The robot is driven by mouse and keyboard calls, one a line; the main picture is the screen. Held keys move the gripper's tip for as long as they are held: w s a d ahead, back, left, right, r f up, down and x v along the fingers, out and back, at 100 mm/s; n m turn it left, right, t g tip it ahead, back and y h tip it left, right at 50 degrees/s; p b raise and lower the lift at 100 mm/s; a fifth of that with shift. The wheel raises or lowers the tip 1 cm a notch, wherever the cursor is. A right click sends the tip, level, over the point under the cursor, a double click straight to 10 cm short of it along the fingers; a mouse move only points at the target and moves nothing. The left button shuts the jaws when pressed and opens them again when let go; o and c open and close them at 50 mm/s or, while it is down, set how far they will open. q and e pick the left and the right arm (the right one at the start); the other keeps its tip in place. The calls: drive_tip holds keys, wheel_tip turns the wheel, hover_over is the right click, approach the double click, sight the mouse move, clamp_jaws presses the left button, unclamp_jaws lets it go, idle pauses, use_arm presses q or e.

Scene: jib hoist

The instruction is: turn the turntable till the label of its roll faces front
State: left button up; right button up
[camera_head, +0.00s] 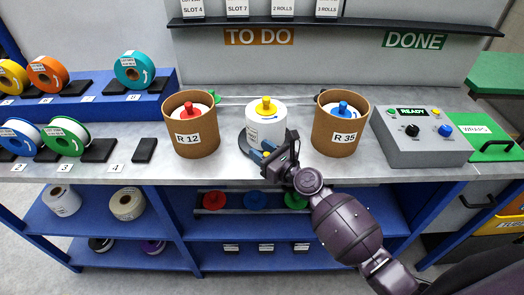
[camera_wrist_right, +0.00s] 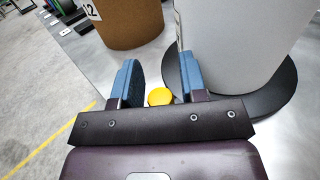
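A white roll (camera_head: 264,128) with a yellow knob on top stands on a dark round turntable (camera_head: 243,144) in the middle of the counter. Small dark print shows on the roll's upper side; I cannot read it. My right gripper (camera_head: 268,152) is low in front of the roll. In the right wrist view, my right gripper (camera_wrist_right: 160,85) has its blue fingers apart, with a yellow round peg (camera_wrist_right: 160,96) showing between them near the edge of the turntable (camera_wrist_right: 265,98). The fingers do not visibly press on the peg. My left gripper is not in view.
Brown drum R 12 (camera_head: 190,143) stands left of the turntable and brown drum R 35 (camera_head: 337,140) right. A grey control box (camera_head: 422,150) with a READY display is farther right. Colored reels (camera_head: 64,137) sit at the left. The front counter strip before the drums is clear.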

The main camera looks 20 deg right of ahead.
clamp_jaws()
